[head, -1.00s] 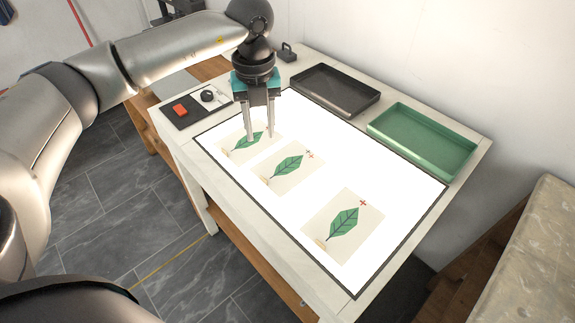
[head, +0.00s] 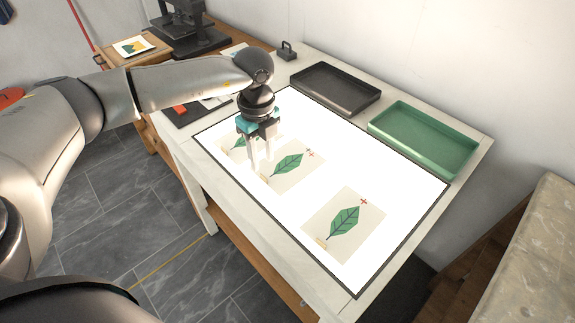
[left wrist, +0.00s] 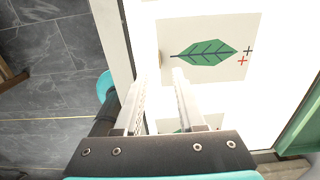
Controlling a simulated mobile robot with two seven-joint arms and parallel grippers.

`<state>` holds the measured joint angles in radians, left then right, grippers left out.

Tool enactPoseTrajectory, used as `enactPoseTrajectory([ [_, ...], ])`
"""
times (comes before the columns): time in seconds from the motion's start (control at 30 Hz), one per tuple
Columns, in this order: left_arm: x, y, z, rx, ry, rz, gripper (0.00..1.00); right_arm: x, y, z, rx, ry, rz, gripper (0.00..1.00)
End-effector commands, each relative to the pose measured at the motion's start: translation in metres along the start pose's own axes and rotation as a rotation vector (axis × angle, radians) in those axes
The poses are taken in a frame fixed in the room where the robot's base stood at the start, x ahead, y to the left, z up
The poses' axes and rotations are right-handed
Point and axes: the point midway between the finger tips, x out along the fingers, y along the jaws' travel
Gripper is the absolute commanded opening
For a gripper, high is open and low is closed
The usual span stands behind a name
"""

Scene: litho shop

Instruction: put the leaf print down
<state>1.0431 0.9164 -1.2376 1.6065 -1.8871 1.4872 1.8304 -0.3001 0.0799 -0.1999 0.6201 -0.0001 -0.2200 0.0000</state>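Three cream prints, each with a green leaf, lie on the bright light table (head: 395,185). One leaf print (head: 343,226) is at the near right. The middle leaf print (head: 291,166) has cross marks at its upper right corner and also shows in the left wrist view (left wrist: 208,45). The far-left leaf print (head: 236,143) is partly hidden behind my left gripper (head: 261,165). That gripper points down at the left edge of the middle print. Its fingers (left wrist: 166,72) are apart with nothing seen between the tips. Tip height above the surface is unclear. My right gripper is out of view.
A black tray (head: 336,104) and a green tray (head: 455,164) stand along the back edge of the table. A dark pad with a red block (head: 180,110) lies at the far left, behind my arm. Bare lit surface lies between the prints and trays.

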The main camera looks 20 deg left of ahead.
Motion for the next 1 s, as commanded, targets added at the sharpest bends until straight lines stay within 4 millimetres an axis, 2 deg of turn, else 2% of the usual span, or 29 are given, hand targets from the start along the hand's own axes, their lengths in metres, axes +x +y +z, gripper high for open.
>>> enactPoseTrajectory([
  [0.17, 0.012, 0.000, 0.000, 0.002, 0.001, 0.001, 0.39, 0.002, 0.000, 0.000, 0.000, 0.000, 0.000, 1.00],
  [0.5, 0.057, 0.001, 0.001, 0.001, 0.000, 0.002, 0.39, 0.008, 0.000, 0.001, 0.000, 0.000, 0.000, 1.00],
  [0.77, 0.060, 0.001, 0.001, 0.002, 0.001, -0.001, 0.39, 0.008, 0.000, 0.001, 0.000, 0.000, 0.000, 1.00],
  [1.0, 0.059, 0.001, 0.001, 0.002, 0.001, -0.001, 0.14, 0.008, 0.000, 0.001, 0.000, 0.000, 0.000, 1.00],
])
